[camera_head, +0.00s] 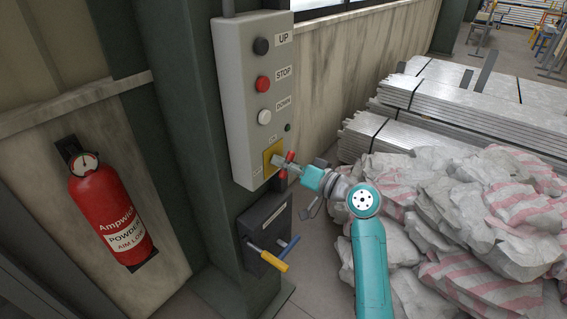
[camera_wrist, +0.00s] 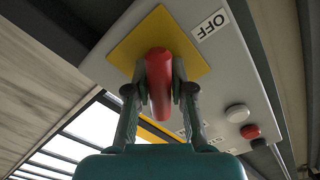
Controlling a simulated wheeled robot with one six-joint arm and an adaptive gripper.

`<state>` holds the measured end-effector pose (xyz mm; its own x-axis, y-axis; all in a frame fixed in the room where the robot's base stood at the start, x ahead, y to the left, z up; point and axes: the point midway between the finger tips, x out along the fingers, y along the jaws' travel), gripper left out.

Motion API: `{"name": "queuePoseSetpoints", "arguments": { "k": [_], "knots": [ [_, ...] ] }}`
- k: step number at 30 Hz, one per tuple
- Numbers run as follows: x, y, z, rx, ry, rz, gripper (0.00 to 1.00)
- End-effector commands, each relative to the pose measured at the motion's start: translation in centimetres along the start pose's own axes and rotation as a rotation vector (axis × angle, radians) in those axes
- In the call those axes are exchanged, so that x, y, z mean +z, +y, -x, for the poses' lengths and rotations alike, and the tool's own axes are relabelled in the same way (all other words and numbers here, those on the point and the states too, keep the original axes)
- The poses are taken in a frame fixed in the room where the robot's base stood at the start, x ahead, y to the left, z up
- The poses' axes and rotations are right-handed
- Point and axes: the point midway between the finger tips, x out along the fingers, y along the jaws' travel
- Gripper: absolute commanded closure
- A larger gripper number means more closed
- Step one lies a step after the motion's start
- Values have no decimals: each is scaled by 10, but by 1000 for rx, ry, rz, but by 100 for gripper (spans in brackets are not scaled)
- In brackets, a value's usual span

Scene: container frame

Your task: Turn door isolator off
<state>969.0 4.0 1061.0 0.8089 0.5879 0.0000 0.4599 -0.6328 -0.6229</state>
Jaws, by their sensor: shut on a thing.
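The door isolator is a red rotary handle (camera_wrist: 159,84) on a square yellow plate (camera_head: 270,160), low on the grey control box (camera_head: 236,103). In the wrist view the plate (camera_wrist: 135,48) lies behind the handle, and an upside-down OFF label (camera_wrist: 210,25) is beside it. In the head view an ON label (camera_head: 272,138) sits above the plate. My gripper (camera_wrist: 159,92) has one finger on each side of the handle and is shut on it. In the head view my gripper (camera_head: 285,164) reaches the plate from the right and hides part of the handle.
Black UP (camera_head: 261,46), red STOP (camera_head: 262,84) and white DOWN (camera_head: 264,117) buttons sit above the isolator. A dark holder (camera_head: 265,228) with screwdrivers is below. A fire extinguisher (camera_head: 108,210) hangs left. White sacks (camera_head: 480,215) and stacked metal planks (camera_head: 430,105) lie right.

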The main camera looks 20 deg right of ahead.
Motion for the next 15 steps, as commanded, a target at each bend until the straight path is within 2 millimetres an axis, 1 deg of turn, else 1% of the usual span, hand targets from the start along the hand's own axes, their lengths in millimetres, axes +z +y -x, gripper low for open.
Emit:
{"name": "queuePoseSetpoints", "arguments": {
  "k": [15],
  "knots": [
    [0,1,0,1,1,-488,100]
  ]
}}
